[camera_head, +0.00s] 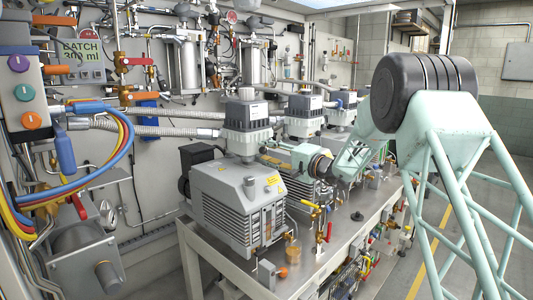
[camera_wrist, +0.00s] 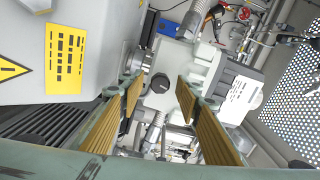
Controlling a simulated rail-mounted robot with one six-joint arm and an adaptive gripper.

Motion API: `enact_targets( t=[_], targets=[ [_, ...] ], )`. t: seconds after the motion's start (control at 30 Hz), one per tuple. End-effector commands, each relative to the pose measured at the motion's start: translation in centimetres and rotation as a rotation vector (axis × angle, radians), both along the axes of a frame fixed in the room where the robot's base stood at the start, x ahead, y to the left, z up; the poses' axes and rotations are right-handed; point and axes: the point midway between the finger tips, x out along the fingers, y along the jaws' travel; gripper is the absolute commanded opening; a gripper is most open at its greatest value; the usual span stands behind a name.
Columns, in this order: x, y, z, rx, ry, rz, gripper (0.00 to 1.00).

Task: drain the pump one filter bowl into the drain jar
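The nearest pump (camera_head: 238,205), a grey box with a yellow label, stands at the front of the bench. A grey filter housing (camera_head: 246,112) with a lower bowl (camera_head: 241,146) sits above its rear. A small amber-tinted jar (camera_head: 293,251), apparently the drain jar, stands by the pump's front. My gripper (camera_head: 268,150) is beside the filter, partly hidden by my wrist. In the wrist view my gripper (camera_wrist: 159,86) is open, with tan-padded fingers apart. A dark round knob (camera_wrist: 159,83) shows between the fingertips; I cannot tell whether it is within their reach. No contact is visible.
More pumps and filter housings (camera_head: 304,117) stand farther along the bench (camera_head: 215,260). Red-handled valves (camera_head: 328,232) stand near the jar. A control box (camera_head: 20,90) with coloured cables is at left. The right floor is open.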

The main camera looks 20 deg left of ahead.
Motion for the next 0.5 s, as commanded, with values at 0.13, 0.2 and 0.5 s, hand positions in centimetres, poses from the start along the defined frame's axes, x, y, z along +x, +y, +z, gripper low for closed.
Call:
enact_targets(
  t=[0.13,0.2,0.5],
  targets=[
    [-0.07,-0.27,0.03,0.0,0.0,0.0,0.31],
    [-0.13,-0.43,0.03,0.0,0.0,0.0,0.31],
    [-0.43,-1.09,-0.04,-0.001,0.0,0.0,0.31]
  ],
)
